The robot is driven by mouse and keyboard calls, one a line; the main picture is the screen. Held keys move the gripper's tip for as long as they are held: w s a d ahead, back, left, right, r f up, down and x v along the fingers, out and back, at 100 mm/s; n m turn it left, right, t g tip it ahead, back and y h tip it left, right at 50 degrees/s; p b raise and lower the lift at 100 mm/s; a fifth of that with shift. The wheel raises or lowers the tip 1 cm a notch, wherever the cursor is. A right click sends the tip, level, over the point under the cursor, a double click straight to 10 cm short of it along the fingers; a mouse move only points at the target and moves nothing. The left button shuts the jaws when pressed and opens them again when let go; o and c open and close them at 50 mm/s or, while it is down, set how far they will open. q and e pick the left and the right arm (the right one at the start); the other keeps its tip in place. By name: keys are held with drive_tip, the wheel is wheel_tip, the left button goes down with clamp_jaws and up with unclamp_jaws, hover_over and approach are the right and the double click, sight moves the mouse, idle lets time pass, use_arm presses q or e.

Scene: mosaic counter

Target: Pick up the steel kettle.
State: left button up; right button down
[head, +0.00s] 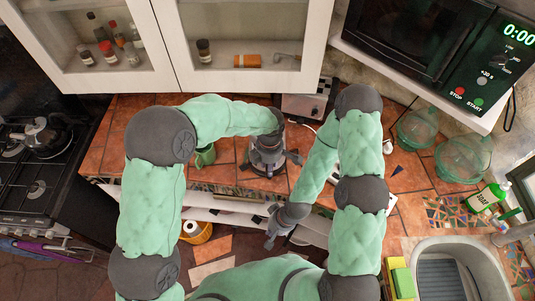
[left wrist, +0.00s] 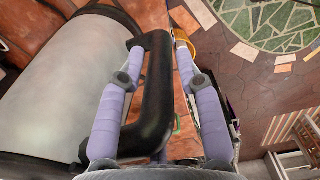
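The steel kettle (left wrist: 65,75) fills the left of the left wrist view, a pale grey rounded body with a black loop handle. My left gripper (left wrist: 160,50) is open, with one lilac finger on each side of the handle and a gap on the right side. In the head view my left gripper (head: 268,158) is over the counter and hides most of the kettle. My right gripper (head: 271,228) is low over the front of the counter, apart from the kettle; its finger opening is too small to tell.
A green mug (head: 205,156) stands left of my left gripper. A toaster (head: 305,100) is behind it. Glass bowls (head: 463,157), a soap bottle (head: 487,197) and a sink (head: 480,262) are at right.

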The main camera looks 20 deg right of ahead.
use_arm(q)
clamp_jaws()
drive_tip(key=shift+w+d+r, duration=0.15)
drive_tip(key=shift+w+r, duration=0.1)
drive_tip(key=shift+r, duration=0.4)
wheel_tip(320, 180, up, 9)
drive_tip(key=shift+r, duration=0.1)
unclamp_jaws()
clamp_jaws()
